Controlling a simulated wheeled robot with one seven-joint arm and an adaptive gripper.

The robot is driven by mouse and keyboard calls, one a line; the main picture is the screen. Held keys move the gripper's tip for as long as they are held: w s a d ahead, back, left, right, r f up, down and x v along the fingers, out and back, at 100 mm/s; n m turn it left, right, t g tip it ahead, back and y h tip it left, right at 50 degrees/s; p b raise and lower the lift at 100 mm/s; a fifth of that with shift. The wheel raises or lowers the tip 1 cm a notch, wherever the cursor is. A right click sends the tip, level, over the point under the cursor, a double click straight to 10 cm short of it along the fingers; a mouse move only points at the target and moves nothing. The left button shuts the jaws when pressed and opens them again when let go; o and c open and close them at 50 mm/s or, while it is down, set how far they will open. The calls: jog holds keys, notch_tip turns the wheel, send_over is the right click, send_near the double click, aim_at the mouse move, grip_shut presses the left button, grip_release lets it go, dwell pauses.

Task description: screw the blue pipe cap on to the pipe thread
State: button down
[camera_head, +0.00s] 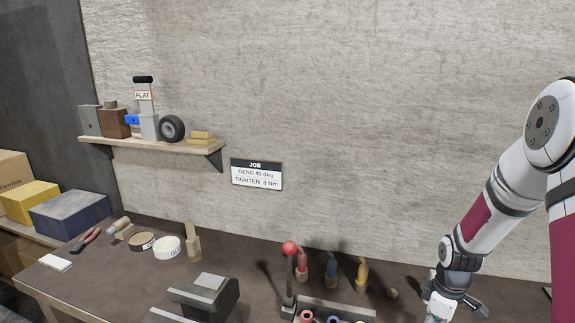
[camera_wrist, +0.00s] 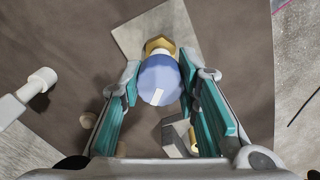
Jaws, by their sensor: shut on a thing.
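The blue pipe cap (camera_wrist: 160,84) is a round blue disc with a white mark, seen face-on in the wrist view. It sits between the two teal-padded fingers of my gripper (camera_wrist: 160,72), which is shut on it. A brass-coloured fitting (camera_wrist: 158,44), apparently the pipe thread end, shows just beyond the cap and in line with it. The cap hides most of it, so I cannot tell whether they are engaged. In the head view my gripper is low at the right, partly cut off by the bottom edge, and the cap is not visible there.
A bench vise (camera_head: 205,295) stands on the brown bench. A red-knobbed lever (camera_head: 290,248) and red, blue and yellow handles (camera_head: 332,268) stand left of my arm. A job sign (camera_head: 256,174) reads bend 45 deg, tighten 3 Nm. A shelf (camera_head: 150,146) holds several items.

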jog(key=c, duration=1.1)
grip_release()
jog(key=shift+f, duration=0.1)
jog(key=s+a+r+m+t+b, duration=0.1)
jog(key=a+r, duration=0.1)
jog(key=r, duration=0.8)
jog(key=a+r+m, duration=0.1)
jog(key=a+r, duration=0.2)
jog(key=r, duration=0.7)
jog(key=s+a+r+m+t+b, duration=0.1)
jog(key=s+a+r+m, duration=0.1)
jog(key=s, duration=0.3)
jog(key=s+a+r+m+t+b, duration=0.1)
jog(key=s+a+r+m+t, duration=0.1)
jog(key=s+a+r+m, duration=0.1)
jog(key=s+a+r+m+t+b, duration=0.1)
jog(key=s+a+r+m, duration=0.1)
jog(key=s+a+r, duration=0.2)
jog(key=shift+s+a+r+m+t, duration=0.15)
jog(key=shift+s+a+r, duration=0.05)
jog(key=shift+s+a, duration=0.45)
jog(key=shift+s+a+r+m+t, duration=0.15)
jog(key=shift+s+a, duration=0.3)
jog(key=shift+s, duration=0.3)
